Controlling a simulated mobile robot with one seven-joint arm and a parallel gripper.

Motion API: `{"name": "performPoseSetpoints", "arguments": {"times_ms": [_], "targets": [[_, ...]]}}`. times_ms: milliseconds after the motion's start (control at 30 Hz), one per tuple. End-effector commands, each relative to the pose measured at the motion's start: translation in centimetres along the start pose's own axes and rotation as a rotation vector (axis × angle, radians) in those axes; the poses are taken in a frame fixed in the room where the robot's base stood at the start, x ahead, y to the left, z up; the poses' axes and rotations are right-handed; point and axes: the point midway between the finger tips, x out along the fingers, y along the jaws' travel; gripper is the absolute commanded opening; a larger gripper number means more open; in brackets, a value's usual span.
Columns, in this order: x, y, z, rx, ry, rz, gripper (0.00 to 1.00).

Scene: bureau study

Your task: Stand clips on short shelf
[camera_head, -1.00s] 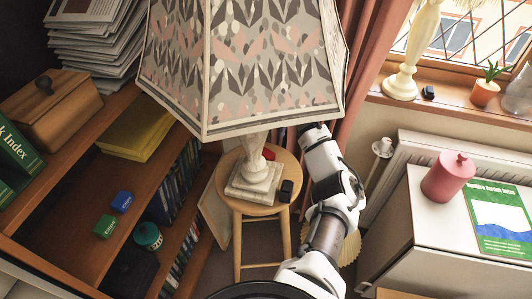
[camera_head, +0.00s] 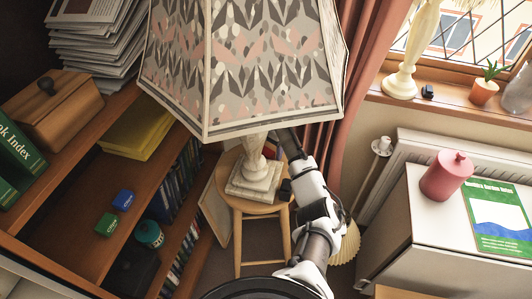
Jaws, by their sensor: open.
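A blue clips box (camera_head: 123,200) and a green clips box (camera_head: 106,225) stand on a short wooden shelf (camera_head: 75,245) at the left. A lamp with a patterned shade (camera_head: 240,70) stands on a round wooden stool (camera_head: 226,165). My gripper (camera_head: 284,140) is beside the lamp stem, over the stool's back right part and just under the shade's lower edge. Its fingertips are mostly hidden, and I see nothing held. A small black object (camera_head: 285,190) sits on the stool's right side.
The large shade hangs close over my gripper. A teal round container (camera_head: 149,234) stands near the clips boxes. Yellow books (camera_head: 140,128) lie on the shelf above. A red curtain (camera_head: 345,110) hangs behind my arm. A white cabinet (camera_head: 430,235) with a red canister (camera_head: 447,176) is at right.

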Motion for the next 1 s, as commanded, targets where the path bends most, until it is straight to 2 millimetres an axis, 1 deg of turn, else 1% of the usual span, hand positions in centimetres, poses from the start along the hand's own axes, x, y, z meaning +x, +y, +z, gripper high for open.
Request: {"name": "performPoseSetpoints", "arguments": {"times_ms": [67, 167, 400, 500, 767, 867, 1000], "targets": [[0.0, 0.0, 0.0, 0.000, 0.000, 0.000, 0.75], [0.0, 0.0, 0.0, 0.000, 0.000, 0.000, 0.64], [0.0, 0.0, 0.0, 0.000, 0.000, 0.000, 0.32], [0.0, 0.0, 0.0, 0.000, 0.000, 0.000, 0.23], [-0.2, 0.0, 0.0, 0.000, 0.000, 0.001, 0.23], [-0.8, 0.1, 0.1, 0.000, -0.001, 0.002, 0.23], [-2.4, 0.1, 0.1, 0.000, -0.003, 0.003, 0.23]]}}
